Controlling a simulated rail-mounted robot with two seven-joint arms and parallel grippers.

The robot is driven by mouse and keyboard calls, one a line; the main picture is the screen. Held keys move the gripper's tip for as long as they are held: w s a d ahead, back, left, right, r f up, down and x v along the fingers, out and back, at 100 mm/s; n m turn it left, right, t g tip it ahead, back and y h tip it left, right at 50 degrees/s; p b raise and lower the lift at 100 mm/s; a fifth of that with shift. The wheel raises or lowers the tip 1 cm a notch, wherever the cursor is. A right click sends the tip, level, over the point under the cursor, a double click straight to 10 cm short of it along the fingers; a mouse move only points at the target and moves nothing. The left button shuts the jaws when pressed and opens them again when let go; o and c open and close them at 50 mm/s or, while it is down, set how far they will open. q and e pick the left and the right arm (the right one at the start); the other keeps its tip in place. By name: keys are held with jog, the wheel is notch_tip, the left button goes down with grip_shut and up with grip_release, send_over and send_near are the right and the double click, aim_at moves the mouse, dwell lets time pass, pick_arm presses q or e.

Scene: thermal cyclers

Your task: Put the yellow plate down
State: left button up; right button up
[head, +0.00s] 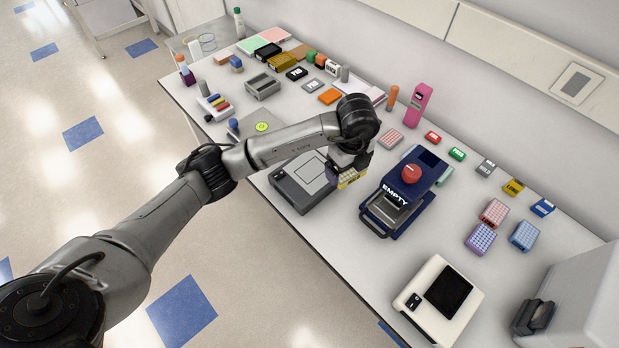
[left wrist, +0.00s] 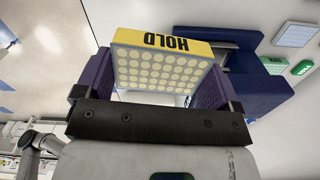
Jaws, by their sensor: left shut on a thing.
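The yellow plate (left wrist: 165,66) is a block with a grid of round wells and a "HOLD" label, seen in the left wrist view. My left gripper (left wrist: 160,85) is shut on it, with a purple finger on each side. In the head view my left gripper (head: 350,172) and the plate (head: 352,179) are between the grey cycler and the dark blue cycler. The height of the plate above the bench is hard to tell. My right gripper is not in view.
A grey cycler (head: 303,182) stands to the left and a dark blue one marked "EMPTY" (head: 395,194) to the right. A white device (head: 438,300) is at the front. Coloured labelled blocks, a pink plate (head: 494,212), a purple plate (head: 480,239) and a blue plate (head: 525,235) lie to the right.

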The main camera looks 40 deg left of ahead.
pick_arm(q)
jog(key=shift+s+n, duration=0.3)
jog(key=shift+n, duration=0.1)
jog(key=shift+a, duration=0.15)
jog(key=shift+w+a+f+n, duration=0.1)
jog(key=shift+a+f+n, duration=0.15)
jog(key=shift+a, duration=0.4)
jog(key=shift+w+a+f+n, duration=0.15)
jog(key=shift+a+n, duration=0.1)
jog(key=shift+a, duration=0.35)
send_over(311, 170)
notch_tip(311, 170, down, 6)
jog(key=shift+f, duration=0.1)
jog(key=shift+d+f, duration=0.1)
jog(key=shift+f, duration=1.9)
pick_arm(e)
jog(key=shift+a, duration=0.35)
pick_arm(q)
jog(key=shift+f, duration=0.1)
